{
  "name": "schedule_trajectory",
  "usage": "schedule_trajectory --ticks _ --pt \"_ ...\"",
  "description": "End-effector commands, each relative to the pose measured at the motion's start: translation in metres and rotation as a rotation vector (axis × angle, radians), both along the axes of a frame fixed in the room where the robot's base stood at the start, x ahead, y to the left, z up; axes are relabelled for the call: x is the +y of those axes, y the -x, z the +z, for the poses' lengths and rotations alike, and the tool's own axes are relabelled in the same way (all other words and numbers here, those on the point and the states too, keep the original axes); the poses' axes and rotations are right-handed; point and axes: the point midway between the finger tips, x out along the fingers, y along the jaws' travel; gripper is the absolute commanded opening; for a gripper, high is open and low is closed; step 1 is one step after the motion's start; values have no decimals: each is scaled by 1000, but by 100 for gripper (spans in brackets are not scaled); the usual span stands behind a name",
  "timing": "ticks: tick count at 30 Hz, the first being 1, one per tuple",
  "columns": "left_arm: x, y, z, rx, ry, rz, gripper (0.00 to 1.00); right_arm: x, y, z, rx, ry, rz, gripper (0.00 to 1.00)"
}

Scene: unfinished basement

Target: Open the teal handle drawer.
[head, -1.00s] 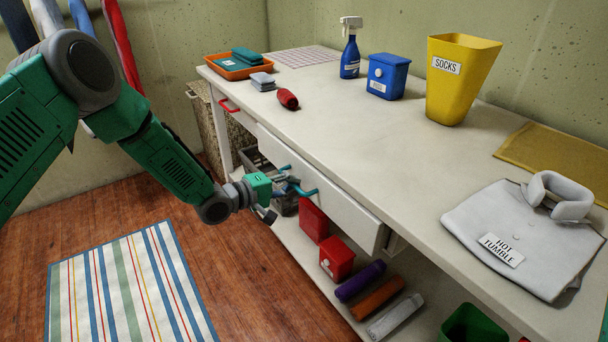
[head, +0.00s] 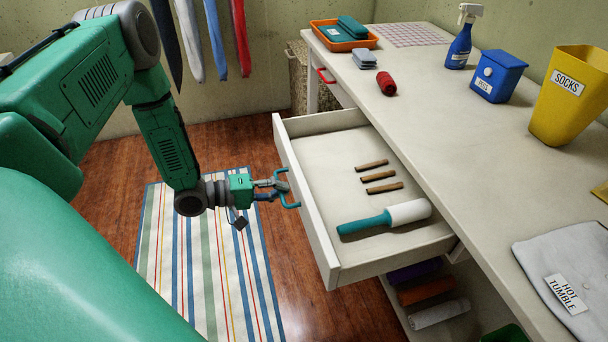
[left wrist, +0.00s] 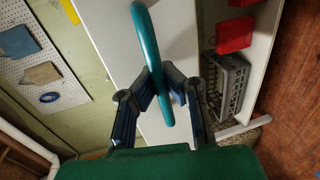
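The drawer (head: 318,225) with the teal handle (head: 291,203) stands pulled well out from under the white worktop in the head view. Inside it lie three short brown sticks (head: 378,176) and a teal-handled white roller (head: 405,212). My left gripper (head: 279,187) is at the drawer front, with its fingers on the handle. In the left wrist view the teal handle (left wrist: 150,45) passes between the two fingers (left wrist: 172,85), which are closed in on it. My right gripper is not in view.
The worktop (head: 450,130) holds an orange tray (head: 330,45), a red roll (head: 386,83), a spray bottle (head: 461,40), a blue box (head: 497,77) and a yellow socks bin (head: 568,105). A second drawer has a red handle (head: 326,76). A striped rug (head: 205,255) covers open floor.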

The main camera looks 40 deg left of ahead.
Motion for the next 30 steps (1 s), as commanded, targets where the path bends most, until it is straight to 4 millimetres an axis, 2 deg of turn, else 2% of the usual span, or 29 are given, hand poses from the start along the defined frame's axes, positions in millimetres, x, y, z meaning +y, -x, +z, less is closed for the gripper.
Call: schedule_trajectory --ticks 1,6,21,24,30 --pt "1 11 -4 20 -3 -9 0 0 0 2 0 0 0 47" --pt "10 23 -5 21 -3 -10 0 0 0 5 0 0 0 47" --pt "13 28 -6 20 -2 -12 0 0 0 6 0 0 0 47" --pt "14 27 -5 18 -2 -10 31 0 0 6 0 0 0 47" --pt "16 25 -3 11 -1 -7 31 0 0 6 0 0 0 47"
